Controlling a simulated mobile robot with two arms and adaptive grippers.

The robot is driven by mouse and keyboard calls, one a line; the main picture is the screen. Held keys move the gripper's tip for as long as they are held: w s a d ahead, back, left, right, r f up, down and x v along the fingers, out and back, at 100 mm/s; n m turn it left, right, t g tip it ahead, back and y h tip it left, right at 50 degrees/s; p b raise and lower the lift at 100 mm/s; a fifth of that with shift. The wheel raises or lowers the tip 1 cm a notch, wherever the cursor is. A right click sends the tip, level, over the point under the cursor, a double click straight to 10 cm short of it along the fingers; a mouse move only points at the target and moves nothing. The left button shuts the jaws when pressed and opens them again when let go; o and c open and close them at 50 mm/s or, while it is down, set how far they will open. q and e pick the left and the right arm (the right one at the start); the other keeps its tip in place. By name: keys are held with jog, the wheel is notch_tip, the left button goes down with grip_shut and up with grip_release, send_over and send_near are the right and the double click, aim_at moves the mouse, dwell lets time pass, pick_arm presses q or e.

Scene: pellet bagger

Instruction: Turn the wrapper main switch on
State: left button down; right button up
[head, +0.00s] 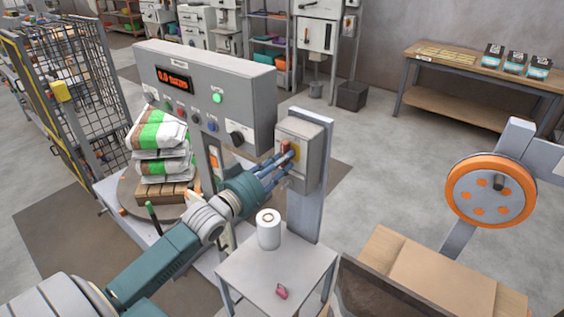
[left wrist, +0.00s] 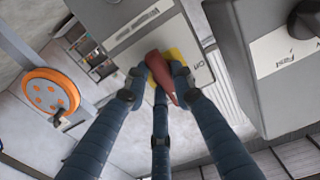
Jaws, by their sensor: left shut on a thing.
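The wrapper main switch is a red handle (head: 286,146) on a yellow plate (head: 295,153), mounted on a grey box (head: 312,150) on a post. My left gripper (head: 282,160) reaches it from the lower left, its fingers shut around the handle. In the left wrist view the red handle (left wrist: 163,76) sits between the fingertips of my left gripper (left wrist: 155,82), tilted across the yellow plate (left wrist: 178,60). An "ON" label (left wrist: 197,67) shows beside the plate. The fingers partly hide the handle. My right gripper is not in view.
A grey control panel (head: 190,75) with a lit red display and a black knob stands left of the switch box. Below is a small table (head: 285,262) with a white roll (head: 268,228) and a pink object (head: 281,291). Stacked bags (head: 160,150) stand behind my left arm.

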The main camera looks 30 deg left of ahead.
pick_arm(q)
jog(key=c, duration=1.4)
grip_release()
jog(key=shift+c, duration=0.2)
jog(key=s, duration=1.2)
jog(key=shift+a, duration=0.45)
jog(key=shift+f, duration=0.1)
